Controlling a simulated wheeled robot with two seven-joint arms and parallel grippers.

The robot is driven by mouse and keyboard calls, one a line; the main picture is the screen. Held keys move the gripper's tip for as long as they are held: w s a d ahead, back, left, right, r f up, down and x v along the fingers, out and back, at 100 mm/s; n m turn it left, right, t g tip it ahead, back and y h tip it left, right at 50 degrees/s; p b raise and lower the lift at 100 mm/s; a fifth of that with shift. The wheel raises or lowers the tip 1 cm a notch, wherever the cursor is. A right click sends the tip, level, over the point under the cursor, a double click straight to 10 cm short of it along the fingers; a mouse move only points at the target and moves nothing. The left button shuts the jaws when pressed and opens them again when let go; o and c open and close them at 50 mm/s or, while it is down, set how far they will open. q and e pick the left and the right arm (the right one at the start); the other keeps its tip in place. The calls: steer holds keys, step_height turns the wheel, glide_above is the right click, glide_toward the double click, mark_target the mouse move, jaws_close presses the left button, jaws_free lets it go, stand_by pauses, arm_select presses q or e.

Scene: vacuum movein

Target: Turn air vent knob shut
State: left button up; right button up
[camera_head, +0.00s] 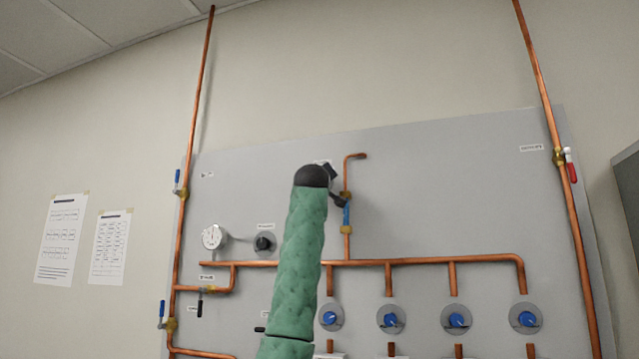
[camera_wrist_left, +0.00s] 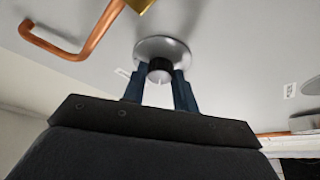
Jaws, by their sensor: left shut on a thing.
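In the left wrist view, a black knob (camera_wrist_left: 160,67) with a pale front sits on a round silver base plate (camera_wrist_left: 164,45) on the grey panel. My left gripper (camera_wrist_left: 158,82) has its two dark blue fingers on either side of the knob and is shut on it. In the head view, my green arm rises from the bottom and its dark wrist hides this knob; the left gripper (camera_head: 330,171) shows only in part, beside the bent copper pipe. No writing near the knob is readable. My right gripper is not in view.
The grey panel (camera_head: 440,180) carries copper pipes (camera_head: 430,261), a round gauge (camera_head: 213,237), another black knob (camera_head: 264,244) and several blue knobs (camera_head: 457,320). A blue-handled valve (camera_head: 347,215) is close to my gripper. A red-handled valve (camera_head: 571,167) is at far right.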

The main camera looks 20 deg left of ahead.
arm_select(q)
steer(key=shift+r, duration=0.1)
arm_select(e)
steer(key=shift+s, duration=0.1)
arm_select(q)
steer(key=o, duration=1)
steer(key=shift+c, duration=0.2)
steer(key=shift+s, duration=0.1)
steer(key=b+v, duration=0.3)
steer(key=v, duration=0.4)
steer(key=shift+s+f, duration=0.2)
steer(key=shift+s, duration=0.1)
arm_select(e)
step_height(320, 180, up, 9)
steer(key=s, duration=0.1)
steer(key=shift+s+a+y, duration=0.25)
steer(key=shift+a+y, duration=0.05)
